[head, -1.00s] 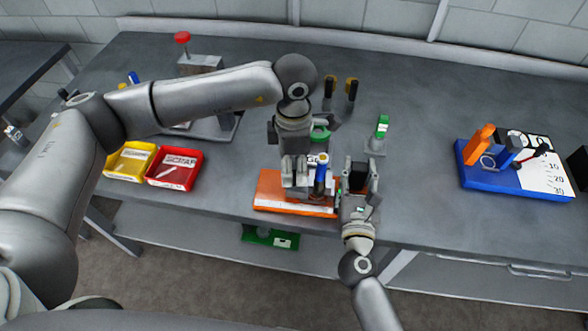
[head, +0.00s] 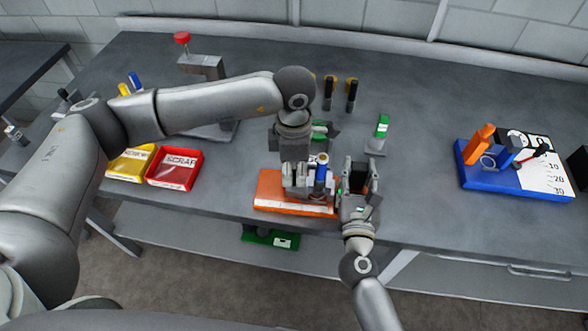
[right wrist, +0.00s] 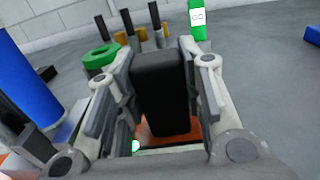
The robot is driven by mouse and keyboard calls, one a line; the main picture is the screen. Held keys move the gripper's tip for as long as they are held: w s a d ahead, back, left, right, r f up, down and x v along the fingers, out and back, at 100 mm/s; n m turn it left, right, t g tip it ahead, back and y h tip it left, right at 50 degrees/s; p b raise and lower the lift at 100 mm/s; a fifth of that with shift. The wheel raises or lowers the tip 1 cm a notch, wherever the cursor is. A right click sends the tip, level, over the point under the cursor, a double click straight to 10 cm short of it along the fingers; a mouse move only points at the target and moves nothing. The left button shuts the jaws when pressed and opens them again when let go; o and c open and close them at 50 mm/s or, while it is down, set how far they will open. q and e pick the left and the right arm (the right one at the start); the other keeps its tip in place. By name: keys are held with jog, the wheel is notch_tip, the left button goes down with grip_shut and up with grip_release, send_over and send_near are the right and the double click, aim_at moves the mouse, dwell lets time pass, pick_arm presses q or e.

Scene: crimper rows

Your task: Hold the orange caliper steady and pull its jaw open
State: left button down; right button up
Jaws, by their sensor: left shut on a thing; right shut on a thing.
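The orange caliper (head: 268,193) lies flat near the front edge of the bench in the head view, with a blue post (head: 321,172) on it. My left gripper (head: 300,192) is down over its middle, beside the post, and shut on a part of the caliper that its fingers hide. My right gripper (head: 357,178) is at the caliper's right end. In the right wrist view a black upright block, the caliper's jaw (right wrist: 162,80), stands between its two fingers, which are shut on it. An orange surface shows below the block.
A red SCRAP bin (head: 174,168) and a yellow bin (head: 130,163) stand at left. A blue fixture (head: 500,178) with a white scale sits at right. Black-and-yellow posts (head: 352,95) and a green-topped block (head: 381,130) stand behind. The bench between right gripper and blue fixture is clear.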

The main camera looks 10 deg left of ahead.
pick_arm(q)
jog(key=shift+a, duration=1.05)
pick_arm(e)
jog(key=shift+d, duration=0.15)
pick_arm(q)
jog(key=shift+a, duration=0.3)
jog(key=c, duration=1.3)
grip_release()
jog(key=shift+o, duration=0.2)
jog(key=shift+d, duration=0.1)
jog(key=shift+r, duration=0.1)
notch_tip(320, 180, up, 12)
jog(key=shift+w, duration=0.15)
